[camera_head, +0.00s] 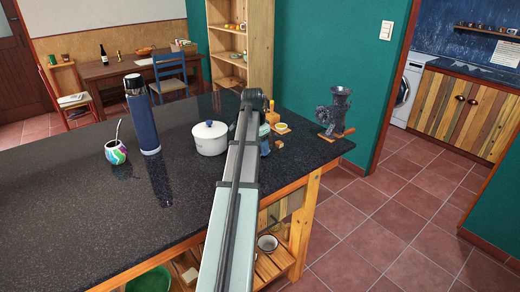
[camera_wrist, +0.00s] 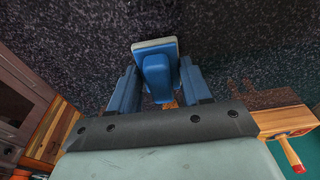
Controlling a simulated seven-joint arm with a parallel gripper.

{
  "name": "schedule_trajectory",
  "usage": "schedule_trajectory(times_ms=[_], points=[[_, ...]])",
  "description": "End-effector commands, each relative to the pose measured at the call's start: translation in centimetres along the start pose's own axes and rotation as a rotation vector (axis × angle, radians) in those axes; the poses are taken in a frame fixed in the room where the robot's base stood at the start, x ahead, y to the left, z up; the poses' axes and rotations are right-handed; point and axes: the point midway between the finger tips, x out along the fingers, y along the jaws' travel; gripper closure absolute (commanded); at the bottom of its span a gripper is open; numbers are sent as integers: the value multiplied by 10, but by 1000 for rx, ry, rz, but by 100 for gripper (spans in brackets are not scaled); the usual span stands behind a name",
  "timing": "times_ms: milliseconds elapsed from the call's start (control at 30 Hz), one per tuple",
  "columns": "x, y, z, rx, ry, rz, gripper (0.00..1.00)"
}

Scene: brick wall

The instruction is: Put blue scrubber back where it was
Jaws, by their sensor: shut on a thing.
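The blue scrubber (camera_wrist: 156,72) is between the fingers of my gripper (camera_wrist: 157,82) in the wrist view. It has a blue grip and a pale edge along its flat head. My gripper is shut on it, over the dark speckled countertop (camera_wrist: 240,50). I cannot tell whether the scrubber touches the counter. In the head view my arm reaches over the counter's right part and hides most of the gripper. Only a bluish patch shows beside the arm there, and I cannot tell the scrubber from the fingers.
A white lidded pot (camera_head: 210,138) stands left of my arm. A blue bottle (camera_head: 142,115) and a patterned mate cup (camera_head: 115,151) stand farther left. A metal grinder (camera_head: 336,112) is at the right edge.

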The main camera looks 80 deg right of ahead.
Motion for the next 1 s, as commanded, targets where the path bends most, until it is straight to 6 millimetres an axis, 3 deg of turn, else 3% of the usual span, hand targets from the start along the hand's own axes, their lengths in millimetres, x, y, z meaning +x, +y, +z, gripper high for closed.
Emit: schedule_trajectory(times_ms=[100,500,533,767,1000], points=[[12,1,2,0,-1,1,85],[15,0,2,0,0,0,85],[15,0,2,0,0,0,49],[15,0,2,0,0,0,27],[14,0,2,0,0,0,27]])
